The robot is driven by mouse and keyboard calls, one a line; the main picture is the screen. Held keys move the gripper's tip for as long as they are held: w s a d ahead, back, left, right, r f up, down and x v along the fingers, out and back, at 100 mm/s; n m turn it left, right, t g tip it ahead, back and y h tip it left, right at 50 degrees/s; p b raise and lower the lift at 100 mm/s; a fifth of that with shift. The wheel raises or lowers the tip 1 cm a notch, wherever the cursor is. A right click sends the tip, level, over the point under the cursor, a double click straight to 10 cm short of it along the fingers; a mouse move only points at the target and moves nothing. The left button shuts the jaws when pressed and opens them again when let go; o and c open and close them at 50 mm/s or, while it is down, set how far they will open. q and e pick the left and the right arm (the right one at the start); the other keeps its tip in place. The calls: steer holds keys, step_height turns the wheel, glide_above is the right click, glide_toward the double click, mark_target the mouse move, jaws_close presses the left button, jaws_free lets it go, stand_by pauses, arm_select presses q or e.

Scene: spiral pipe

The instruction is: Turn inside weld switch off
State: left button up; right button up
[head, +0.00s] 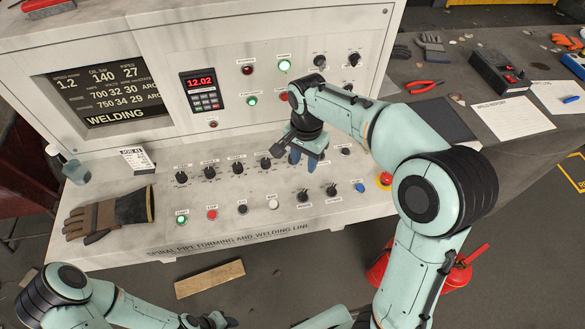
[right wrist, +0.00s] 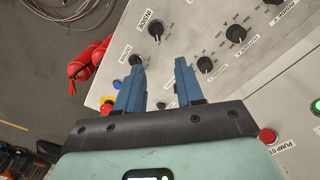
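The inside weld switch (head: 303,195) is a small black knob in the console's front row, left of a similar black knob (head: 331,190). In the right wrist view the switch (right wrist: 155,28) sits by an "INSIDE" label, beyond the fingertips. My right gripper (head: 303,158) hangs above the sloped panel, behind the switch and apart from it. Its two blue fingers (right wrist: 158,65) are spread with nothing between them. My left gripper (head: 222,321) is low at the bottom edge, partly cut off, away from the console; its opening cannot be made out.
Several dials (head: 238,168) line the panel behind the front row. A blue button (head: 360,187) and a red emergency stop (head: 385,179) are to the right. A brown glove (head: 105,215) lies at the console's left end. Red extinguishers (head: 455,272) stand beside my right arm.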

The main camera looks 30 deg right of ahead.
steer(key=b, duration=0.1)
glide_toward(304, 192)
step_height(304, 192, down, 7)
steer(key=shift+r, duration=0.1)
steer(key=shift+f, duration=0.85)
arm_select(q)
steer(key=shift+s+f, duration=0.85)
steer(key=shift+s, duration=0.25)
arm_select(e)
steer(key=shift+w, duration=0.1)
jaws_close()
